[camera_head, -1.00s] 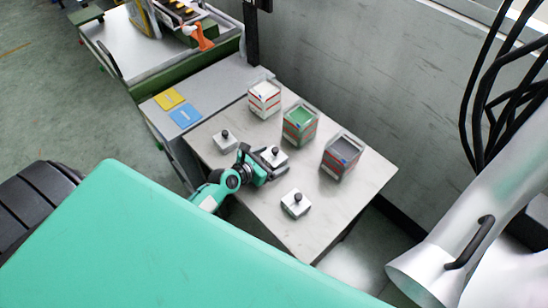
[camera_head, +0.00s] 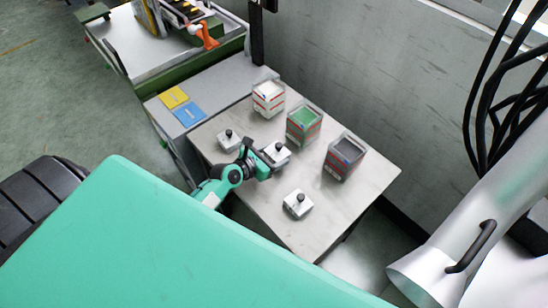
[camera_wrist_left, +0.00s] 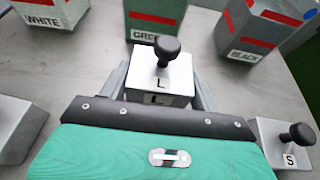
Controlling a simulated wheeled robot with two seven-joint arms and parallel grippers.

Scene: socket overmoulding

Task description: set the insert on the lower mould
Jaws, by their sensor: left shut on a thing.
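The insert marked L is a pale metal block with a black knob (camera_head: 277,153); in the left wrist view the insert (camera_wrist_left: 160,80) is upright between the fingers. My left gripper (camera_head: 267,160) is shut on this insert, with one finger on each side. Whether its underside touches the table is hidden. A similar insert marked S (camera_head: 297,205) stands nearer the table's front corner. Another knobbed insert (camera_head: 229,141) stands on the left, its letter unreadable. I cannot pick out the lower mould for certain. My right gripper is not in view.
White (camera_head: 268,99), green (camera_head: 303,125) and black (camera_head: 343,157) labelled bins stand behind the inserts on the pale table (camera_head: 335,205). A side table holds yellow (camera_head: 173,98) and blue (camera_head: 187,112) cards. A bench with an orange-handled device (camera_head: 206,38) stands beyond. A wall is behind.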

